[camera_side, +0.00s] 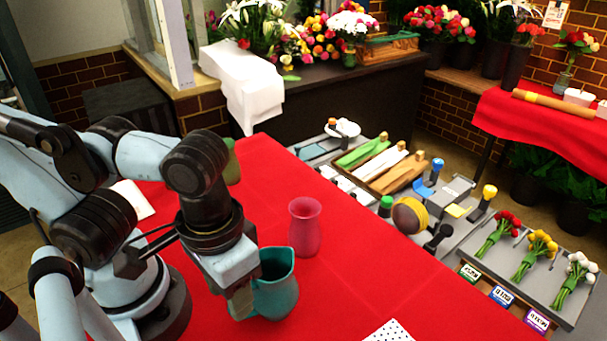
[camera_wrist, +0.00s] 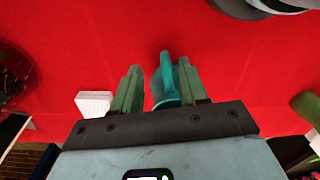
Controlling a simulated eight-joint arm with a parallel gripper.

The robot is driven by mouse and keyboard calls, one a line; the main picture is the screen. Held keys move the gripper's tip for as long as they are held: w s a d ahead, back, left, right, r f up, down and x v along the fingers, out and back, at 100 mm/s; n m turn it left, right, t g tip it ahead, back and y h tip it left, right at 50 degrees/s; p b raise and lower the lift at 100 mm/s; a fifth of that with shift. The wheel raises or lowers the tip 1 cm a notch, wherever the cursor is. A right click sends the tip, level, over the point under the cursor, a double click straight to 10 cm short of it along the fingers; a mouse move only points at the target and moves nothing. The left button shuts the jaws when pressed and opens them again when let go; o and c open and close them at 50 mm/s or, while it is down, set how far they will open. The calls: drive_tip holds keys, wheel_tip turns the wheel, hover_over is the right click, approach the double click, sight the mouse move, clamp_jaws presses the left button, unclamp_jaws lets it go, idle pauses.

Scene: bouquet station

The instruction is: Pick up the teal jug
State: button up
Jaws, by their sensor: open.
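The teal jug (camera_side: 277,286) stands upright on the red-covered table (camera_side: 365,285) in the side view, with its open mouth up. My gripper (camera_side: 240,302) points down at the jug's left side and overlaps part of it. In the wrist view, a narrow part of the teal jug (camera_wrist: 165,82) lies between the two green fingers of my gripper (camera_wrist: 160,78). The fingers are open, with a visible gap on the left side. The hidden side of the jug and any contact cannot be made out.
A pink vase (camera_side: 304,228) stands just behind the jug. A green object (camera_side: 232,166) shows behind my arm. A dotted white card (camera_side: 389,331) lies at the front edge. A grey tool area (camera_side: 455,235) lies to the right. The red cloth right of the jug is clear.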

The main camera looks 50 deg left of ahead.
sight(264, 294)
drive_tip(key=f, duration=0.2)
drive_tip(key=shift+w+a+f, duration=0.15)
drive_tip(key=shift+a+f, duration=0.2)
drive_tip(key=shift+f, duration=1)
clamp_jaws()
